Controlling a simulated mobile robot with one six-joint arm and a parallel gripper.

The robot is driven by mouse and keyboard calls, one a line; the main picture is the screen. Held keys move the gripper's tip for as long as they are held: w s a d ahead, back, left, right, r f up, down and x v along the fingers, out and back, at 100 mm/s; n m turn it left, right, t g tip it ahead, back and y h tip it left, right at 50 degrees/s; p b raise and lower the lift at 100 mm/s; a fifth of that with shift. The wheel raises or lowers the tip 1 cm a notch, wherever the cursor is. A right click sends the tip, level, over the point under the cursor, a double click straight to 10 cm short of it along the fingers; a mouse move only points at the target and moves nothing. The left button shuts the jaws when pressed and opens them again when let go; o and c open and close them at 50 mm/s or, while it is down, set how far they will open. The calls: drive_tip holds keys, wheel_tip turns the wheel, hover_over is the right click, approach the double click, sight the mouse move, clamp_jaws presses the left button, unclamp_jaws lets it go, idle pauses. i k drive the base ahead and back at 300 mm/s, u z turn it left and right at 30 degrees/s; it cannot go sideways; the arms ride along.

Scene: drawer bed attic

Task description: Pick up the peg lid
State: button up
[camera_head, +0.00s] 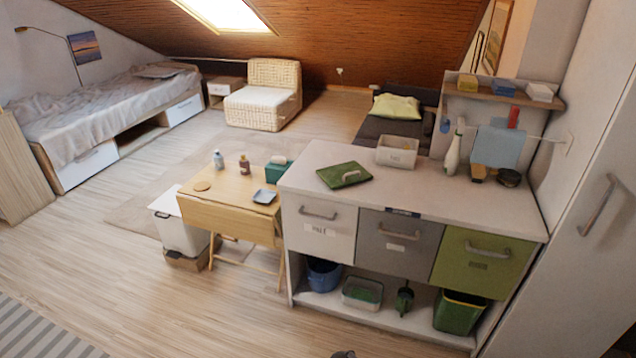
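A flat dark green lid (330,177) with a pale raised handle lies on the light countertop (440,197), near its left end. It looks like the peg lid; no label on it can be read. A whitish open tub (397,158) with a small label stands behind it to the right, apart from it, with something yellowish inside. My gripper cannot be made out; only a small dark rounded piece shows at the bottom edge, too little to identify.
The cabinet has three handled drawer fronts: white (318,228), grey (396,244) and green (478,262). A spray bottle (454,150) stands at the counter's back. A small wooden table (228,190) adjoins the left side. Open floor (130,270) lies at the left front.

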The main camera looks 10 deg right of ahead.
sight(342, 174)
drive_tip(key=u, duration=0.35)
drive_tip(key=i, duration=0.5)
drive_tip(key=u, duration=0.8)
drive_tip(key=i, duration=1)
drive_tip(key=u, duration=0.2)
drive_tip(key=k, duration=0.9)
drive_tip(key=z, duration=0.15)
